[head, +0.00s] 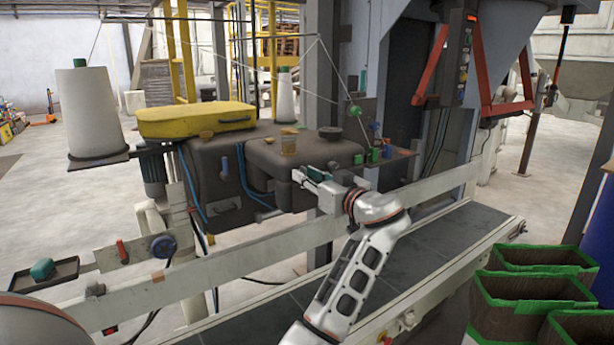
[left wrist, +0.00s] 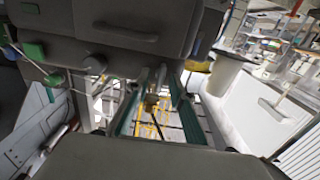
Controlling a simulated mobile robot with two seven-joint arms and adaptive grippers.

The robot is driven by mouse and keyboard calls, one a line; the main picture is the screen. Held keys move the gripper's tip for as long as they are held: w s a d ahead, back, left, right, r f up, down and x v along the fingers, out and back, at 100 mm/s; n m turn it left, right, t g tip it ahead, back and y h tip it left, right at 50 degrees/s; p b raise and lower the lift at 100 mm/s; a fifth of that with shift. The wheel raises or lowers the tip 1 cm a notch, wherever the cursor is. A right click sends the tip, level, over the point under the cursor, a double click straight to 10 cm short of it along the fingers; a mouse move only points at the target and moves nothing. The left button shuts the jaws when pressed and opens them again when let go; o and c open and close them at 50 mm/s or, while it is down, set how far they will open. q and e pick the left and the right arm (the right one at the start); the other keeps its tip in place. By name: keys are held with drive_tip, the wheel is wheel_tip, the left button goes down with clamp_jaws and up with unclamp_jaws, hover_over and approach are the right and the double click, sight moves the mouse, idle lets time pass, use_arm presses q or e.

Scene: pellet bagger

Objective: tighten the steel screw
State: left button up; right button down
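The dark grey sewing head (head: 292,160) with a yellow cover (head: 195,119) stands behind the conveyor. My left gripper (head: 303,180) is at the right end of this head, close to its lower side. In the left wrist view its two teal-edged fingers (left wrist: 154,88) stand well apart, below the grey housing (left wrist: 130,35). A small brass-coloured piece (left wrist: 152,102) and metal rods (left wrist: 151,78) show between the fingers; I cannot tell whether they touch. I cannot pick out the steel screw with certainty; it is small or hidden by the gripper. My right gripper is not in view.
A pale rail (head: 240,257) and the dark conveyor belt (head: 425,250) run below the head. Green-rimmed brown bags (head: 530,292) stand at the lower right. A white thread cone (head: 88,110) stands at left, and a small tray (head: 45,275) sticks out at lower left.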

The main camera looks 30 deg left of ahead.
use_arm(q)
clamp_jaws()
drive_tip(key=shift+m, duration=0.4)
drive_tip(key=shift+w+f+m+p, duration=0.1)
drive_tip(key=shift+m+p, duration=2.05)
drive_tip(key=shift+m, duration=2.2)
drive_tip(key=shift+w+f+m+p, duration=0.1)
drive_tip(key=shift+m+p, duration=2)
drive_tip(key=shift+m, duration=2.25)
drive_tip(key=shift+o, duration=0.4)
unclamp_jaws()
